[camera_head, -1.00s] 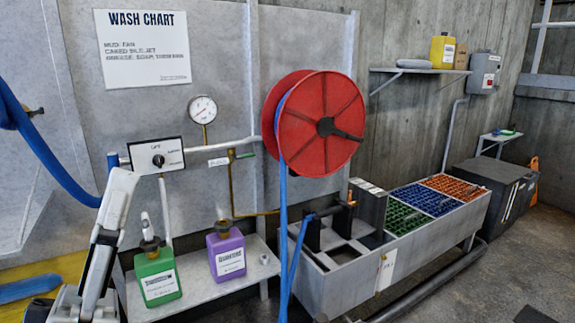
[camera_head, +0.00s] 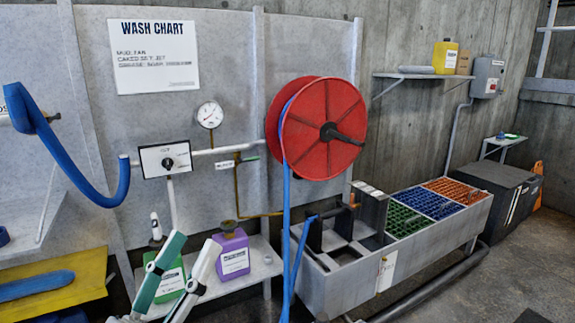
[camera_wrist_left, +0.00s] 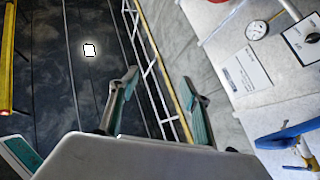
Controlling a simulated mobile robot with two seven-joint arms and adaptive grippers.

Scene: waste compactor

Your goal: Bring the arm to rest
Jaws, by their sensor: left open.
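My left gripper (camera_head: 194,243) is at the bottom left of the head view, in front of the green and purple bottles. Its two pale fingers with teal pads point up and stand apart, with nothing between them. In the left wrist view the same gripper (camera_wrist_left: 165,88) is open and empty, with dark ceiling or wall and a railing beyond it. The green bottle (camera_head: 172,283) is partly hidden behind the fingers. The purple bottle (camera_head: 233,255) stands upright just right of the fingertips. My right gripper is not in view.
A shelf (camera_head: 262,272) carries the bottles. A knob panel (camera_head: 166,159) with a blue hose (camera_head: 75,172) is above. The red hose reel (camera_head: 325,125) and a trough with coloured grids (camera_head: 345,268) are to the right. Clear floor (camera_head: 470,290) lies at lower right.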

